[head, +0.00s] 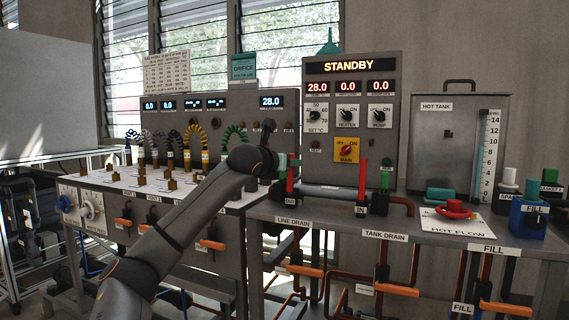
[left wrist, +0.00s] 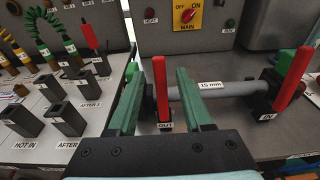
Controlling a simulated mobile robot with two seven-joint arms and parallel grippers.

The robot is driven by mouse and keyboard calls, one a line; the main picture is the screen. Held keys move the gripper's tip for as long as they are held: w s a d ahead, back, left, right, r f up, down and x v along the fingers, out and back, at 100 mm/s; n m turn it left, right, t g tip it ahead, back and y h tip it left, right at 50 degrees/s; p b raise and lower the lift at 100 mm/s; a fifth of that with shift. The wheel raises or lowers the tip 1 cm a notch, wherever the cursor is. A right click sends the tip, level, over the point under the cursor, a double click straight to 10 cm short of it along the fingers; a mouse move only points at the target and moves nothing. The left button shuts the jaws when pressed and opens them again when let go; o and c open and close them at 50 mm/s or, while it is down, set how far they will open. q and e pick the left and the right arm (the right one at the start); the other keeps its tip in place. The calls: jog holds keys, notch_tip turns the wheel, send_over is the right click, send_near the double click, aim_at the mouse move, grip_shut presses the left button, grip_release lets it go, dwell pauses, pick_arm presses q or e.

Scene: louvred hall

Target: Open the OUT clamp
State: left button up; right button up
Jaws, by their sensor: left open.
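The OUT clamp's red lever (head: 290,179) stands upright at the left end of the grey 15 mm pipe (head: 325,190) on the right bench. It also shows in the left wrist view (left wrist: 160,88), above the OUT label (left wrist: 165,126). My left gripper (head: 283,163) is open, with green fingers. In the left wrist view, the gripper (left wrist: 160,76) has one finger on each side of the lever, with gaps visible. I cannot tell whether the fingers are level with it in depth. My right gripper is not in view.
The IN clamp's red lever (head: 363,174) stands upright at the pipe's right end. A control panel (head: 395,125) reading STANDBY rises behind. Brass posts and coiled hoses (head: 170,150) crowd the left bench. A red ring (head: 455,209) lies on the HOT FLOW card (head: 470,227).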

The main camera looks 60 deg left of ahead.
pick_arm(q)
jog(key=b+v, duration=0.2)
jog(key=v, duration=1)
jog(key=shift+s, duration=0.2)
jog(key=shift+r, duration=0.1)
